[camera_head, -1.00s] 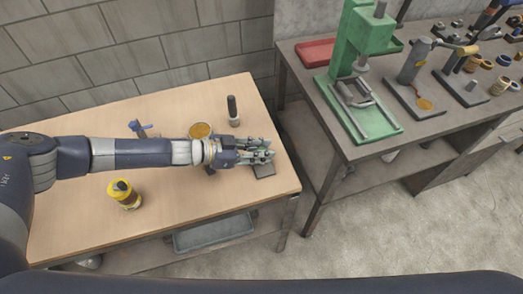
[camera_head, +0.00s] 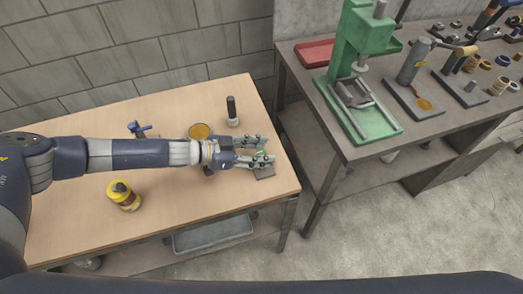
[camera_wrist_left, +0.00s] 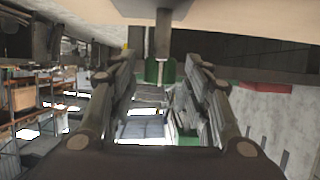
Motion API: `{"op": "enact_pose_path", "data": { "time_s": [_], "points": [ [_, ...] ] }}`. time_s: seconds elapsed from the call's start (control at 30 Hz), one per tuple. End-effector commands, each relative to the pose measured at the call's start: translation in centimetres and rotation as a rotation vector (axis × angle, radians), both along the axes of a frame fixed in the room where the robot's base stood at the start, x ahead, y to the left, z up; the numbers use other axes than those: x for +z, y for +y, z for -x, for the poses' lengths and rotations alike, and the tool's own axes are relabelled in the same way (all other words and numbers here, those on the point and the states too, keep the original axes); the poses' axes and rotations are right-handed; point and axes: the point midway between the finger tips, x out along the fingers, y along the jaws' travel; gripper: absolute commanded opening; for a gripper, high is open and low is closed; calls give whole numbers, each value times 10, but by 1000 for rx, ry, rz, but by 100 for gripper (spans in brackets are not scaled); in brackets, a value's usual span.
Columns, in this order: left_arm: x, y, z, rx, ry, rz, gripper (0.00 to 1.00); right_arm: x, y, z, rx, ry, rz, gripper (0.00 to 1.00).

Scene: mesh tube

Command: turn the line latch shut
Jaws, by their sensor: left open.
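The line latch appears to be the small fixture with a dark grey base plate (camera_head: 264,173) near the table's right edge, with a green part (camera_head: 262,152) above it. In the left wrist view, a grey post (camera_wrist_left: 163,35) and a green piece (camera_wrist_left: 160,71) show between the fingers. My left gripper (camera_head: 270,150) is open, its fingers on either side of the green part. I cannot tell whether they touch it. The gripper partly hides the fixture in the head view. My right gripper is not in view.
A green press (camera_head: 360,60) stands on the grey bench to the right. The table's front middle is clear.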

Motion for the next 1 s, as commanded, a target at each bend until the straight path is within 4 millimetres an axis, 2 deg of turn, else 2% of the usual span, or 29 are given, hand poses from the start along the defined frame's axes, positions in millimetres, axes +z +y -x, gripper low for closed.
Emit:
{"op": "enact_pose_path", "data": {
  "time_s": [0.53, 0.73, 1.0],
  "points": [
    [37, 86, 25, 2, -2, -2, 44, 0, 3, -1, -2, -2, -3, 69],
    [43, 99, 30, 0, -1, 0, 44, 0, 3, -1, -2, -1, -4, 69],
    [44, 101, 31, 0, 0, 0, 44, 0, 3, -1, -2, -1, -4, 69]
  ]
}}
